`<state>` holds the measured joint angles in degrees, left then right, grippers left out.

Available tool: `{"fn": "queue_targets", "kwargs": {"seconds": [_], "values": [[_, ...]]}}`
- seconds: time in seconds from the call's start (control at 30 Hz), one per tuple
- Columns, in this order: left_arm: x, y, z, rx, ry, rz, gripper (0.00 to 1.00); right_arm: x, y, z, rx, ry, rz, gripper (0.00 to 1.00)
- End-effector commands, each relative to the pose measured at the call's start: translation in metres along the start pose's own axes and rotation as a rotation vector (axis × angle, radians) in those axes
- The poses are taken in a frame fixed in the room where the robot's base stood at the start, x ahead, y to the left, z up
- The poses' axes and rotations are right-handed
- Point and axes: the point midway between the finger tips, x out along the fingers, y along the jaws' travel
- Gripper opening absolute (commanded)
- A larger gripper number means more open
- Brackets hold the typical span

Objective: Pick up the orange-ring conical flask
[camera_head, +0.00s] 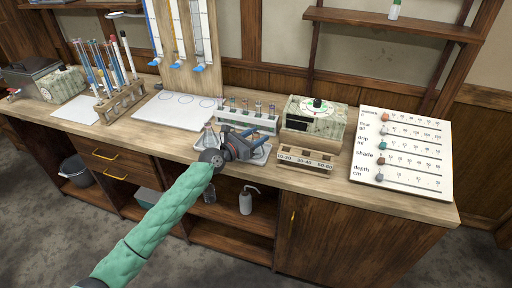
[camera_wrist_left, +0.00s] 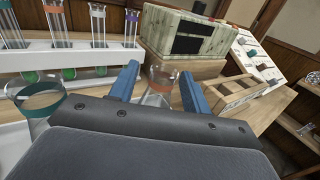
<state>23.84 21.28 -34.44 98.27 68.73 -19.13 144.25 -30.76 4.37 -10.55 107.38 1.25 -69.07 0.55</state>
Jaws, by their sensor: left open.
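The orange-ring conical flask (camera_wrist_left: 162,84) stands between the two blue fingers of my left gripper (camera_wrist_left: 160,88) in the left wrist view. It is clear glass with an orange band at its neck, and its lower part is hidden behind the gripper body. My left gripper (camera_head: 248,142) is open, low over the bench front in the head view, where it hides the flask. I cannot tell whether the fingers touch the glass. Another glass vessel with a teal ring (camera_wrist_left: 38,102) stands to the left in the left wrist view. My right gripper is not in view.
A white test tube rack (camera_head: 246,121) stands just behind the gripper. A marbled box with a dial (camera_head: 316,116) and a wooden slotted holder (camera_head: 304,161) are to the right. A slider board (camera_head: 402,155) stands further right. The white mat (camera_head: 180,112) has free room.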

Motion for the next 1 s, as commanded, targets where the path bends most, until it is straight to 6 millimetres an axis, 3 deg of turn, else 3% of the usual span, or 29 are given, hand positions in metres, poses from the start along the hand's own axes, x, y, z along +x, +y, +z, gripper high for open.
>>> {"fn": "queue_targets", "kwargs": {"seconds": [0.17,0.4,1.0], "values": [[-0.0002,-0.0002,-0.0006,0.0,0.0,0.0,0.46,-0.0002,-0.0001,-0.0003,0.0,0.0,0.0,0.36],[-0.0003,-0.0002,-0.0007,0.0,0.001,0.0,0.0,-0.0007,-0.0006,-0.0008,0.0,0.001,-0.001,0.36],[-0.0001,-0.0008,0.0032,0.0,0.0,-0.001,0.0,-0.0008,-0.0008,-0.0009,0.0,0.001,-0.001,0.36]]}}
